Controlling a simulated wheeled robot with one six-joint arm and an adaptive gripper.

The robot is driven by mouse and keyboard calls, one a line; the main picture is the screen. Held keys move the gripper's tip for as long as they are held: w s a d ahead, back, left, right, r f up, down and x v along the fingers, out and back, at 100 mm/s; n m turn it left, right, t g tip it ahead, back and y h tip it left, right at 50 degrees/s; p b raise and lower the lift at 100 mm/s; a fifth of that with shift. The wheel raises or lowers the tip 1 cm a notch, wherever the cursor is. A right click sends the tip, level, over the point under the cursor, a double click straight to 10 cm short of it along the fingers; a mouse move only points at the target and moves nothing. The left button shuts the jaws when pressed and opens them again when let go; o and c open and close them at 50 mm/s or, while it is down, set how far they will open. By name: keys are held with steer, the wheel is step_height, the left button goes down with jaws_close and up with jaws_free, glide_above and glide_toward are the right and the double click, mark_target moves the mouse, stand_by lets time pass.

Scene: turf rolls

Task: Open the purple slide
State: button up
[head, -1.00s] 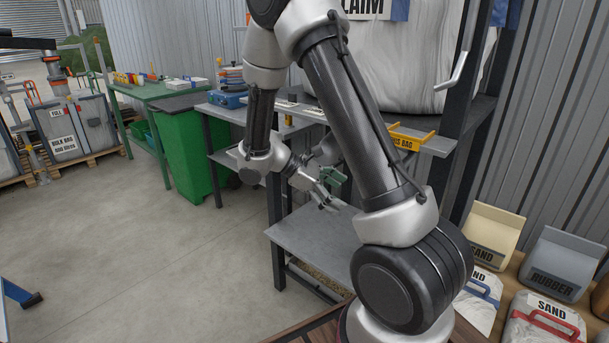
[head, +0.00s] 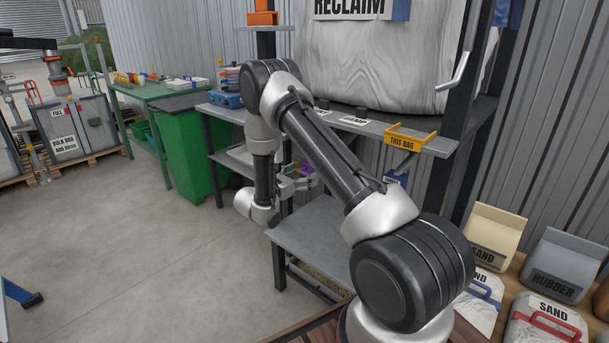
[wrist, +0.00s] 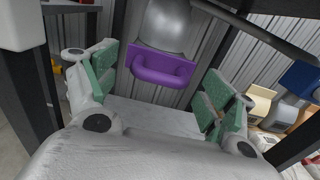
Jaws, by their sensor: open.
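The purple slide (wrist: 162,66) shows in the wrist view as a flat plate with a rounded handle, under a grey spout (wrist: 167,25). My gripper (wrist: 158,92) is open, with its green-padded fingers apart to the left and right of the handle. The handle lies ahead, between the finger lines, and nothing is held. I cannot tell how close the pads are to it. In the head view my gripper (head: 300,180) is small and partly behind my arm, below the shelf, with a bit of purple beside it.
A large white RECLAIM bag (head: 385,65) stands above the shelf, which carries a yellow THIS BAG tray (head: 411,137). A bare grey low table (head: 315,240) lies below my gripper. Dark frame posts stand on both sides. Sand and rubber bags sit at the right.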

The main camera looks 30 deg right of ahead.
steer(key=shift+w+d, duration=0.15)
steer(key=shift+d, duration=0.4)
steer(key=shift+a, duration=0.1)
steer(key=c, duration=1.5)
steer(key=shift+v, duration=2.8)
steer(key=shift+c, duration=0.2)
steer(key=o, duration=1.5)
steer(key=shift+o, duration=0.2)
steer(key=v, duration=1.2)
